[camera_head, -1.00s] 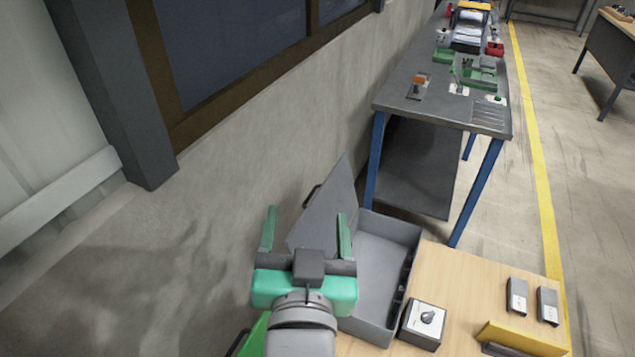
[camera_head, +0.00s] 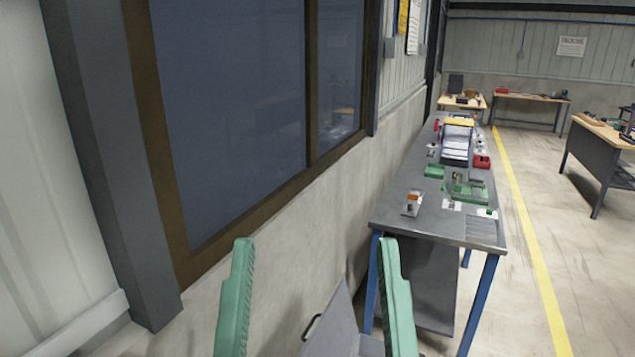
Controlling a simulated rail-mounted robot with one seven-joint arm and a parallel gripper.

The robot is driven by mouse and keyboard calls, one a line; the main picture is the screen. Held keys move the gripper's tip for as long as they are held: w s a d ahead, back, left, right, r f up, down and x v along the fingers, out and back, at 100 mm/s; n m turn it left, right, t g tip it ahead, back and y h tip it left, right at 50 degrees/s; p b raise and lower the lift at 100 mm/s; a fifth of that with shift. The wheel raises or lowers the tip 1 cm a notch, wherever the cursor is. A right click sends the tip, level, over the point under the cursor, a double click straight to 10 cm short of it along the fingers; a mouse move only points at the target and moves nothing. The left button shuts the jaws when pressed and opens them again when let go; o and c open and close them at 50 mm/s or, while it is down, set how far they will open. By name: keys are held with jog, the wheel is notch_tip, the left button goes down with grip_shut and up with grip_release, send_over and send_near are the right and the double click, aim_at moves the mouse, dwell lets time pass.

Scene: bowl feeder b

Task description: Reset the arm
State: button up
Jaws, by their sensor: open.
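My gripper (camera_head: 316,300) shows at the bottom centre of the head view. Its two green fingers point up and stand wide apart, with nothing between them. The gripper body and the rest of my arm are below the picture's edge. Behind the fingers, low in the view, is a grey lid (camera_head: 335,328) with a dark handle, tilted up. The fingers overlap it in the picture; I cannot tell the distance.
A wall with a dark window (camera_head: 230,110) runs along the left. Open floor (camera_head: 525,255) with a yellow line lies at the right.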

notch_tip(320, 180, up, 25)
jog(key=p, duration=2.1)
jog(key=shift+a+f, duration=0.1)
